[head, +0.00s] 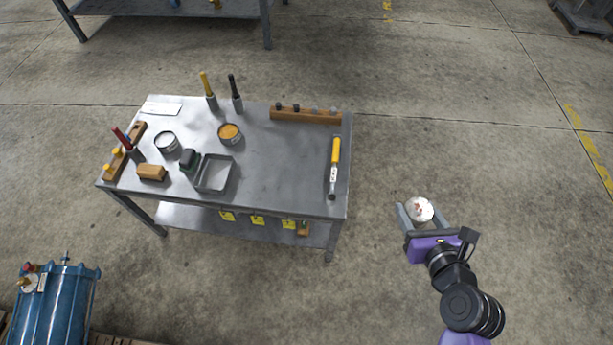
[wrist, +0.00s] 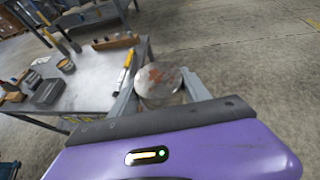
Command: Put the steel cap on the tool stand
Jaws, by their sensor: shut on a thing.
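The steel cap (head: 419,208) is round and pale with reddish-brown patches. It also shows in the wrist view (wrist: 160,85). My gripper (head: 420,211) is shut on it, one finger on each side, and holds it out over the floor to the right of the tool stand. The tool stand (head: 285,165) is a grey metal table with a lower shelf. The cap is apart from the table's right edge. The right part of the tabletop, left of the yellow-handled tool, is bare.
On the tabletop are a yellow-handled tool (head: 334,165) near the right edge, a wooden rack (head: 305,115) at the back, an open tray (head: 215,174), two round tins and several upright tools. A blue ribbed tank (head: 58,305) stands lower left. The floor between gripper and table is clear.

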